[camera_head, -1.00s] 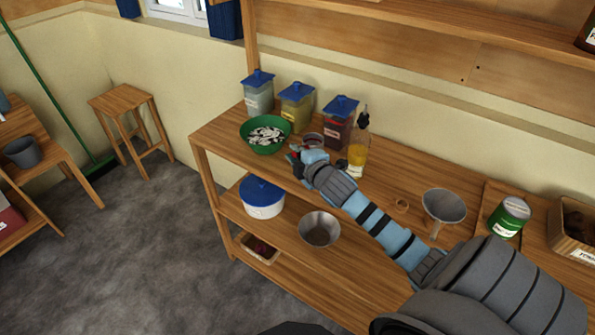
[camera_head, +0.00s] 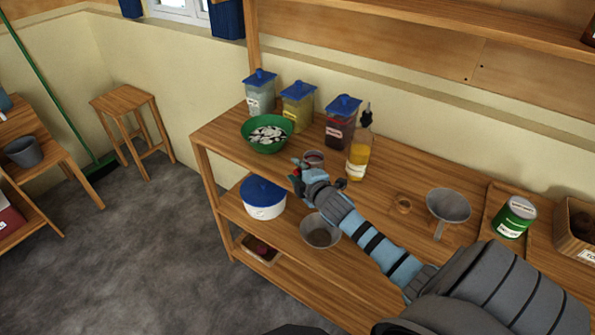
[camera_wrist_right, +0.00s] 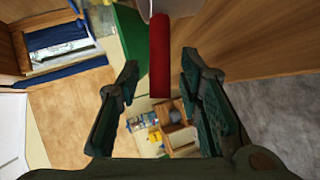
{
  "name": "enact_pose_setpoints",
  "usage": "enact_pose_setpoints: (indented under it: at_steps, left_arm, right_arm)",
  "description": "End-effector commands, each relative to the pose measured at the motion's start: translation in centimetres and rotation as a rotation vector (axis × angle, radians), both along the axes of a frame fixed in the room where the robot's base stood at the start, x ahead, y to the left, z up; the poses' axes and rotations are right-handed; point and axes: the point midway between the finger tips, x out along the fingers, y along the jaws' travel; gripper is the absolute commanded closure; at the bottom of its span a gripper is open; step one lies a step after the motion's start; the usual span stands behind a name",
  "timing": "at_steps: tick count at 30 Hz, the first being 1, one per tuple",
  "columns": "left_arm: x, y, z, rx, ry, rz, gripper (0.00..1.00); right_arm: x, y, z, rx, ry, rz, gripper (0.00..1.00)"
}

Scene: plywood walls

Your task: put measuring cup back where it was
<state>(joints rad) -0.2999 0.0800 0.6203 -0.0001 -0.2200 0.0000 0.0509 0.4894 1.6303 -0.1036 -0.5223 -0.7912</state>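The measuring cup (camera_head: 313,157) is a small round cup with a red handle. It appears at the front of the shelf's upper board (camera_head: 380,190), right of the green bowl; whether it rests on the board is hard to tell. My right gripper (camera_head: 299,176) is at its front left side, by the handle. In the right wrist view the red handle (camera_wrist_right: 160,60) lies between the two spread fingers of the right gripper (camera_wrist_right: 157,75), with a gap visible on each side. The cup's body is mostly out of that view. My left gripper is not in view.
Behind the cup stand several blue-lidded canisters (camera_head: 341,122) and an oil bottle (camera_head: 360,150). The green bowl (camera_head: 254,143) is to the left. A funnel (camera_head: 448,206), small wooden ring (camera_head: 403,204) and green can (camera_head: 514,217) are to the right. A metal bowl (camera_head: 320,230) stands below.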

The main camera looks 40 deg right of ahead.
Motion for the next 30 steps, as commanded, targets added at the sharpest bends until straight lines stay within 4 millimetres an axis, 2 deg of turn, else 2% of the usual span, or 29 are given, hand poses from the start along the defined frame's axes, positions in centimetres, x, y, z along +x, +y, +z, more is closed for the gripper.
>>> enact_pose_setpoints:
  at_steps: [5, 8, 11, 18, 21, 24, 30]
  left_arm:
    - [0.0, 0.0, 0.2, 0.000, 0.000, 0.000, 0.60]
    - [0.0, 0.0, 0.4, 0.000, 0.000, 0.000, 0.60]
    - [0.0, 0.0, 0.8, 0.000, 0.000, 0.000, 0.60]
    - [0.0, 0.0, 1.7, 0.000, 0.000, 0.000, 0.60]
    - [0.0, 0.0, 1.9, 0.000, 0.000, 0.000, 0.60]
    - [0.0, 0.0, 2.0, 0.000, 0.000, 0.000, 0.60]
    - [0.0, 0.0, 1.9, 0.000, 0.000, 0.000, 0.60]
  right_arm:
    - [0.0, 0.0, 0.3, -0.001, 0.000, 0.000, 0.67]
    - [-1.1, 0.2, 0.6, -0.004, 0.002, 0.000, 0.67]
    - [-3.0, 0.8, 1.3, -0.003, 0.003, 0.003, 0.67]
    - [-8.6, 2.4, 3.4, -0.003, 0.003, 0.003, 0.67]
    - [-10.2, 2.8, 3.9, -0.001, 0.002, 0.001, 0.67]
    - [-10.9, 3.0, 4.1, 0.000, 0.000, 0.000, 0.67]
    - [-11.0, 3.1, 4.0, 0.008, -0.001, -0.002, 0.67]
